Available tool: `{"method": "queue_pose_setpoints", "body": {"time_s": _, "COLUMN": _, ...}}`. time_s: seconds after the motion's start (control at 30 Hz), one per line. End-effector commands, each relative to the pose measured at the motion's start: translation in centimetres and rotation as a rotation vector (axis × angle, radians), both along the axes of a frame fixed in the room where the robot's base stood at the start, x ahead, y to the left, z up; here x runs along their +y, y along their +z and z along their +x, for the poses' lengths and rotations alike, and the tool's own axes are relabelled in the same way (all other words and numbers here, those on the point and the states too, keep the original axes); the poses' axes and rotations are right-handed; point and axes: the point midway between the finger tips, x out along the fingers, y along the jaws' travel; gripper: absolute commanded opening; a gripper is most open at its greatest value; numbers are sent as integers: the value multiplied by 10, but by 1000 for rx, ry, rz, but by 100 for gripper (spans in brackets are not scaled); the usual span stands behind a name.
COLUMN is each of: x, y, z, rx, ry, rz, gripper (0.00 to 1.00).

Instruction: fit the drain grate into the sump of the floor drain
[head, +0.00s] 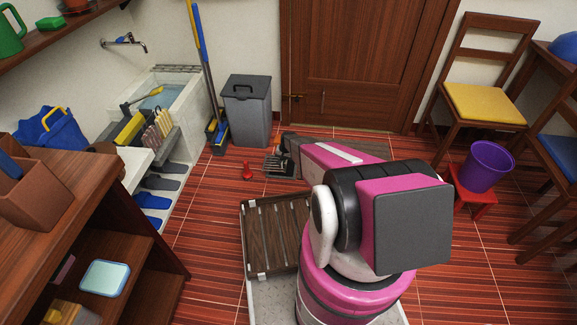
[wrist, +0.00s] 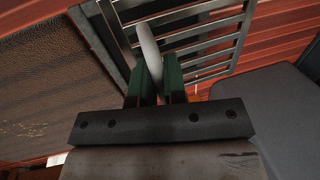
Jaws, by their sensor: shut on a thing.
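The drain grate (wrist: 222,50) is a grey metal frame with parallel bars. In the wrist view it lies beyond my fingertips, and a pale upright handle (wrist: 149,45) rises between them. My gripper (wrist: 155,70) is shut on this handle with its two dark green fingers. In the head view the grate (head: 279,169) shows as a small dark grid at floor level, near the end of my arm, with my gripper (head: 283,156) just behind it, partly hidden. I cannot tell whether the grate touches the floor. The sump of the floor drain is not visible.
A brown slatted platform (head: 262,238) lies nearer. A purple bucket (head: 486,166) sits on a red stool at right.

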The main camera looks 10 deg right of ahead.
Motion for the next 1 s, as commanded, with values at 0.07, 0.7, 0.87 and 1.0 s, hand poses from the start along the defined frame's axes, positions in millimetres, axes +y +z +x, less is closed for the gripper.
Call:
{"method": "queue_pose_setpoints", "body": {"time_s": 0.07, "x": -16, "y": -12, "z": 10, "rx": 0, "ry": -2, "rz": 0, "gripper": 0}}
{"method": "queue_pose_setpoints", "body": {"time_s": 0.7, "x": -48, "y": -65, "z": 25, "rx": 1, "ry": 1, "rz": 0, "gripper": 0}}
{"method": "queue_pose_setpoints", "body": {"time_s": 0.87, "x": -48, "y": -72, "z": 23, "rx": 0, "ry": 1, "rz": 0, "gripper": 0}}
{"method": "queue_pose_setpoints", "body": {"time_s": 1.0, "x": -48, "y": -71, "z": 23, "rx": 0, "ry": 1, "rz": 0, "gripper": 0}}
